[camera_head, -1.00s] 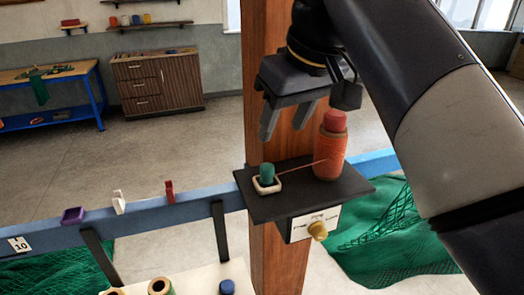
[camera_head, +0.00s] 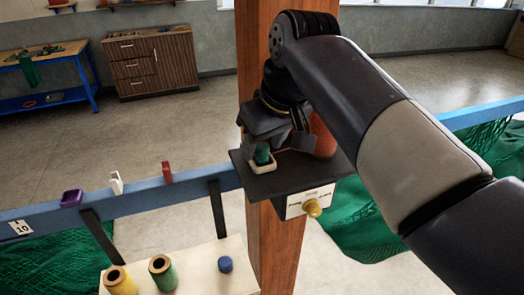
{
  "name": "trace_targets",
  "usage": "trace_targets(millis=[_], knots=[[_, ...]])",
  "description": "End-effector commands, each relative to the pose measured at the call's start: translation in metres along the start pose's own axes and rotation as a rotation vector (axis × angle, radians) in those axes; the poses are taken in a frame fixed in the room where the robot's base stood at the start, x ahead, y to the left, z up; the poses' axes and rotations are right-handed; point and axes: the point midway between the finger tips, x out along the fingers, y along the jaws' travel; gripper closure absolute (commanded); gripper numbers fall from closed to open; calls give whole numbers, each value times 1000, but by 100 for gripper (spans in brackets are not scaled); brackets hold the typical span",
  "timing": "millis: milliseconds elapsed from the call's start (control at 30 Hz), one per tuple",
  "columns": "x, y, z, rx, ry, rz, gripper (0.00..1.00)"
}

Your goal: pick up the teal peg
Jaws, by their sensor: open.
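The teal peg (camera_head: 262,152) stands upright in a small cream square holder (camera_head: 263,167) on the left part of a black shelf (camera_head: 285,182) fixed to the wooden post. My gripper (camera_head: 264,148) is open and low over the peg, pointing down. Its fingers appear to be around or beside the peg; the exact gap on each side cannot be told. The top of the peg is hidden by my gripper.
An orange spool (camera_head: 324,137) stands close right of my gripper, partly hidden by my arm. A blue rail (camera_head: 135,202) holds small clips. Spools stand below left.

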Motion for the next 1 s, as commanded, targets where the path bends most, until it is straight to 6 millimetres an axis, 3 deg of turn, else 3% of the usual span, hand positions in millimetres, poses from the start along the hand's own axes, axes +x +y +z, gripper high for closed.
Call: trace_targets(millis=[200,767,1000], knots=[[0,0,0,0,0,0,53],[0,0,0,0,0,0,98],[0,0,0,0,0,0,99]])
